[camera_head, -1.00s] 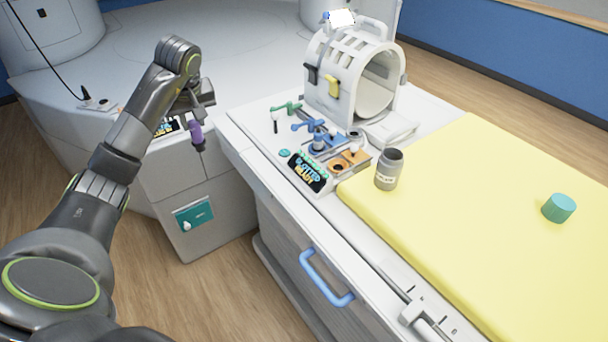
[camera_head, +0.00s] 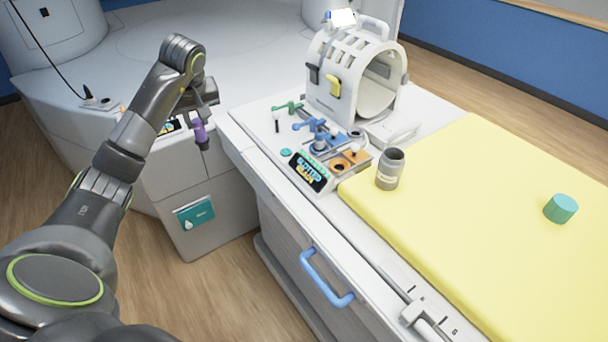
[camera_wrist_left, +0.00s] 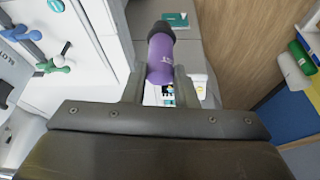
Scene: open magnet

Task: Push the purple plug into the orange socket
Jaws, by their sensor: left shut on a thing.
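The purple plug (camera_head: 199,131) hangs from my left gripper (camera_head: 203,101), dark tip downward, in the gap between the white machine and the bed table. In the left wrist view the plug (camera_wrist_left: 160,60) sits between the two fingers of my left gripper (camera_wrist_left: 155,80), which is shut on it. The orange socket (camera_head: 347,162) is a block with a dark round hole, on the table's left part, well to the right of the plug and apart from it. My right gripper is not in view.
A blue handle (camera_head: 326,280) sticks out below.

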